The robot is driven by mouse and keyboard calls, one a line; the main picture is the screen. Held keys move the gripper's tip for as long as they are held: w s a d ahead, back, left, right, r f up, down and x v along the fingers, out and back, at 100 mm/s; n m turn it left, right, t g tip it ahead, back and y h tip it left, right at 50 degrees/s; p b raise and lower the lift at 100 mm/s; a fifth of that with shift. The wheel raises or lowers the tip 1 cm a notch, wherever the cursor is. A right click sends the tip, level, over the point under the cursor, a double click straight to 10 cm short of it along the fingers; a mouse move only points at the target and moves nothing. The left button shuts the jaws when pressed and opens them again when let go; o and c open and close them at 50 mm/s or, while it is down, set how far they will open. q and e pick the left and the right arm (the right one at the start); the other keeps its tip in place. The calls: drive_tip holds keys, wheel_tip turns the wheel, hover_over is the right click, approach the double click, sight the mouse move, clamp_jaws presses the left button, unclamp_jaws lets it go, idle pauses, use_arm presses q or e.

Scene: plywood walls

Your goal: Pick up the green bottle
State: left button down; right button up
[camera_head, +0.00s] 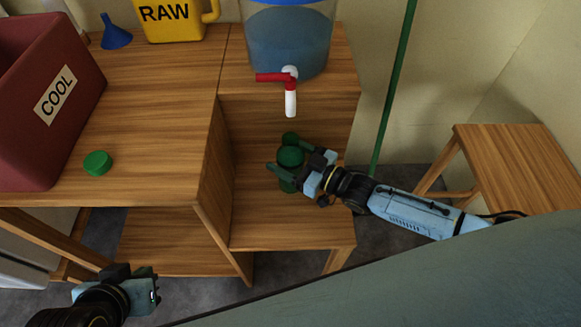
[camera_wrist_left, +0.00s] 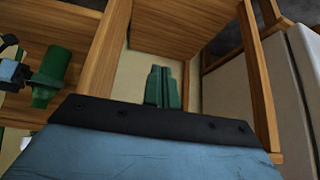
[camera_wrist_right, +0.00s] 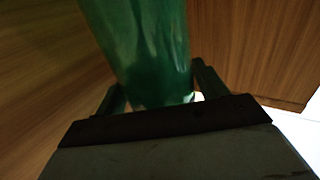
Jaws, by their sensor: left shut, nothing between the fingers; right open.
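The green bottle (camera_head: 290,156) stands upright on the lower wooden shelf, below the tap of the blue water container. My right gripper (camera_head: 288,160) is open at the bottle, with its fingers on either side of it. In the right wrist view the bottle (camera_wrist_right: 145,45) fills the space between the open fingers (camera_wrist_right: 155,88); whether they touch it I cannot tell. My left gripper (camera_head: 150,280) is low at the front left, away from the bottle. In the left wrist view its fingers (camera_wrist_left: 164,88) are shut together and empty, and the bottle (camera_wrist_left: 50,75) shows at the left.
A blue water container (camera_head: 290,40) with a red and white tap (camera_head: 290,90) stands above the bottle. A red COOL box (camera_head: 45,95), a green cap (camera_head: 97,163), a yellow RAW jug (camera_head: 172,20) and a blue funnel (camera_head: 115,34) are on the upper left top. A stool (camera_head: 515,165) is at right.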

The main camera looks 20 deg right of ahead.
drive_tip(key=shift+w+a, duration=0.35)
drive_tip(key=c, duration=0.9)
drive_tip(key=shift+r, duration=0.1)
drive_tip(key=shift+c, duration=1.3)
